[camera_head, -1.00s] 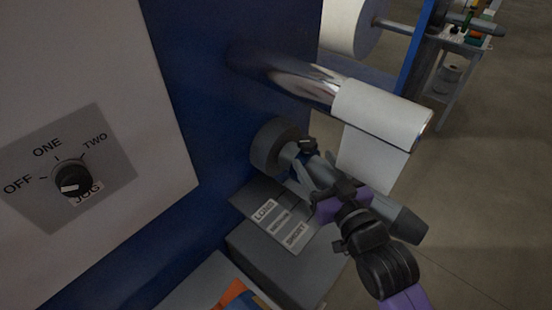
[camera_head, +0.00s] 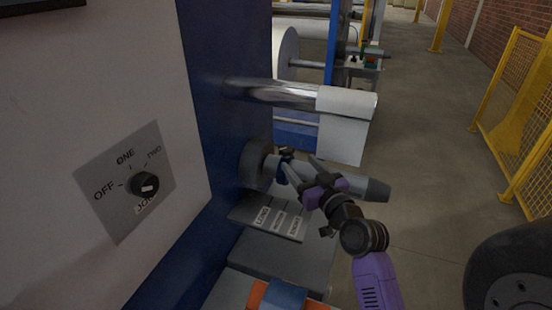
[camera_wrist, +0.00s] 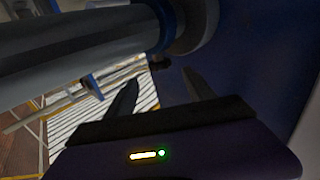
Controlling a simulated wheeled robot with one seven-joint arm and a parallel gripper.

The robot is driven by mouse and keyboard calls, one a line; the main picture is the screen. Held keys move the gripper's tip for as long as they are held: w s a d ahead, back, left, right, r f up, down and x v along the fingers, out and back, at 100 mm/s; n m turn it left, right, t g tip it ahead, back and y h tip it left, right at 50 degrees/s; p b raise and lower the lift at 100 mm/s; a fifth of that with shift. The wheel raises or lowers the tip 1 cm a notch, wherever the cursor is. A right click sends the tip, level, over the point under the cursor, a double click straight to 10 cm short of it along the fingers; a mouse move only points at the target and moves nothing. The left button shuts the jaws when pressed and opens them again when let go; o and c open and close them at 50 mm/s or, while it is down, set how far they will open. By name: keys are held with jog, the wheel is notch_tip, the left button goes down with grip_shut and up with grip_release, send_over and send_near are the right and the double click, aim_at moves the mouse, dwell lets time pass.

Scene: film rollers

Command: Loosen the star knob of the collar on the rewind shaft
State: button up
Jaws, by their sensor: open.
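The grey rewind shaft (camera_head: 362,187) sticks out to the right from a dark round hub (camera_head: 253,164) on the blue machine side. It crosses the upper left of the wrist view (camera_wrist: 75,45). A blue collar (camera_wrist: 167,26) sits around the shaft close to the hub. A small dark knob (camera_wrist: 160,64) shows at the collar's lower edge; its star shape is too dark to make out. My gripper (camera_wrist: 158,82) is open and empty. Its two fingertips are spread on either side of the knob in the wrist view; contact cannot be told. In the head view my gripper (camera_head: 299,169) is at the shaft, near the collar.
A shiny roller (camera_head: 280,93) with a white film roll (camera_head: 345,125) runs above the shaft. A grey box with labels LONG and SHORT (camera_head: 270,225) lies below. A switch panel (camera_head: 125,180) is at left. The aisle floor (camera_head: 430,140) at right is open.

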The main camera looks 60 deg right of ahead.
aim_at(293, 152)
jog(key=p+x, duration=0.2)
jog(key=x, duration=0.5)
jog(key=shift+w+d, duration=0.15)
jog(key=shift+w, duration=0.05)
grip_shut()
jog(key=shift+f, duration=0.1)
jog(key=y+b, duration=0.1)
jog(key=b, duration=0.2)
jog(key=shift+f+n+t, duration=0.2)
jog(key=shift+n+t, duration=0.2)
jog(key=y+b, duration=0.1)
jog(key=b, duration=0.2)
jog(key=shift+s+d+n+t, duration=0.1)
jog(key=shift+n+t, duration=0.2)
jog(key=shift+n, duration=0.1)
jog(key=n+y+b, duration=0.1)
jog(key=b, duration=0.1)
jog(key=n+t+y+b, duration=0.1)
jog(key=y+b, duration=0.1)
jog(key=b, duration=0.1)
jog(key=shift+d+r+t+y, duration=0.15)
jog(key=shift+t+y, duration=0.15)
jog(key=shift+s+d+r+n+t+y+b, duration=0.1)
jog(key=shift+n+t+y+b, duration=0.3)
jog(key=shift+n+y+b, duration=0.85)
jog(key=shift+y, duration=0.35)
